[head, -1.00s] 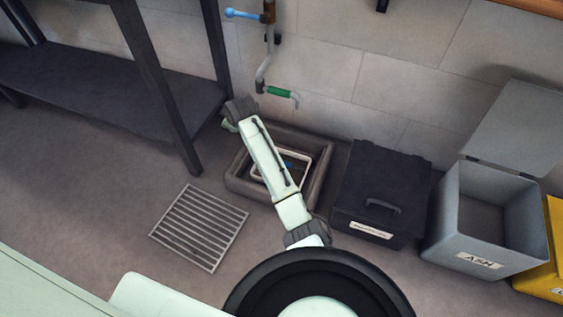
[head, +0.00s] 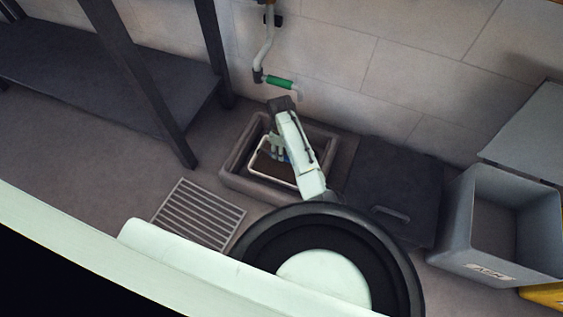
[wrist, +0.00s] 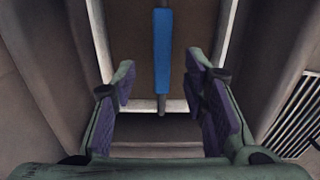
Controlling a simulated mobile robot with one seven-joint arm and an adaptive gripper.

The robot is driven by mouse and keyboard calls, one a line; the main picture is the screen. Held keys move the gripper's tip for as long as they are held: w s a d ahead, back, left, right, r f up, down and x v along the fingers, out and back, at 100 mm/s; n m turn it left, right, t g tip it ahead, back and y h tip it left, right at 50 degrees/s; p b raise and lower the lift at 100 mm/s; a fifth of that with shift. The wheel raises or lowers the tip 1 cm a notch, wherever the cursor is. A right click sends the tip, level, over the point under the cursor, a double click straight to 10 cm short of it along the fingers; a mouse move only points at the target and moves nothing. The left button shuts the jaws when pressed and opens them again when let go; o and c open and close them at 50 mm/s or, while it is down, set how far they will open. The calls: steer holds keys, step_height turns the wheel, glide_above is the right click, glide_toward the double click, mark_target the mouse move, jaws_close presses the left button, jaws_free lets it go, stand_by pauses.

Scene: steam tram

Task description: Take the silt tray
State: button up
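The silt tray (head: 258,172), a white-rimmed tray with a brown inside, sits down in a stone-edged sump (head: 262,192). In the wrist view its white rim (wrist: 232,28) runs down both sides and across below. A blue grip on a bar (wrist: 162,50) spans the middle of the tray. My gripper (wrist: 159,88) is open above the tray, its purple-padded fingers one on either side of the bar's line. In the head view my gripper (head: 278,150) points down over the tray, and my arm hides part of the tray and most of the blue grip.
A floor grate (head: 198,213) lies left of the sump. A dark lidded box (head: 392,190) and an open grey ash bin (head: 500,225) stand to the right. A pipe with a green sleeve (head: 279,82) hangs on the wall behind. A dark shelf (head: 100,95) stands at left.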

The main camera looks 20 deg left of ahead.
steer(key=f, duration=0.3)
steer(key=f+b, duration=0.1)
steer(key=f, duration=0.1)
steer(key=shift+s+d+f+b, duration=0.2)
steer(key=shift+f+b, duration=0.1)
steer(key=shift+f, duration=0.1)
jaws_close()
steer(key=shift+r, duration=0.1)
stand_by(0.4)
